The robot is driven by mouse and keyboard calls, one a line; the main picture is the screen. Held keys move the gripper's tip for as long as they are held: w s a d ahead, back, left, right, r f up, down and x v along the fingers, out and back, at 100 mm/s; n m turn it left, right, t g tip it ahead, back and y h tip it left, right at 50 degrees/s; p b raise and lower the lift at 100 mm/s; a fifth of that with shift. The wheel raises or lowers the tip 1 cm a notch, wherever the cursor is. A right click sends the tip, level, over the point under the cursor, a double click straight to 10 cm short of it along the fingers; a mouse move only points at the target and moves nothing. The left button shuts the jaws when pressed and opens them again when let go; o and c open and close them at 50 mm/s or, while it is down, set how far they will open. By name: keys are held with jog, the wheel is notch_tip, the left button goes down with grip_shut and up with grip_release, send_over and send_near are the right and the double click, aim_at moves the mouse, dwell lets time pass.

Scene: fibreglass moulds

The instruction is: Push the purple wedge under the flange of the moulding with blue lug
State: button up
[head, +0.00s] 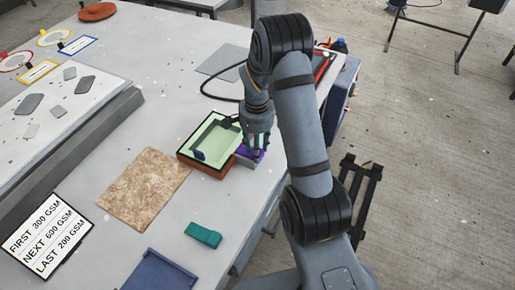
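The moulding (190,147) is a pale green, tray-like piece on a reddish-brown base near the table's right side. A small blue lug (200,155) shows at its near left part. The purple wedge (242,151) is at the moulding's right edge, partly hidden by my gripper. I cannot tell whether its tip is under the flange. My gripper (257,154) points down at the wedge, beside the moulding's right edge. Its teal fingers are small and partly overlap the wedge, so whether they are shut on it is unclear.
A teal block (203,235) lies in front of the moulding, and a brown fibre mat (145,188) lies left. A blue tray (160,272) and a lettered sign (45,235) are nearer. A grey sheet (222,62) lies behind. The table's edge is close on the right.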

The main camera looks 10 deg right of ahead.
jog(key=shift+w+a, duration=0.35)
jog(key=shift+a, duration=0.1)
dwell(1.1)
jog(key=o, duration=1.2)
notch_tip(320, 180, up, 12)
jog(key=shift+f, duration=0.15)
notch_tip(320, 180, down, 12)
jog(key=shift+r, duration=0.1)
jog(key=shift+s+d, duration=0.1)
dwell(0.4)
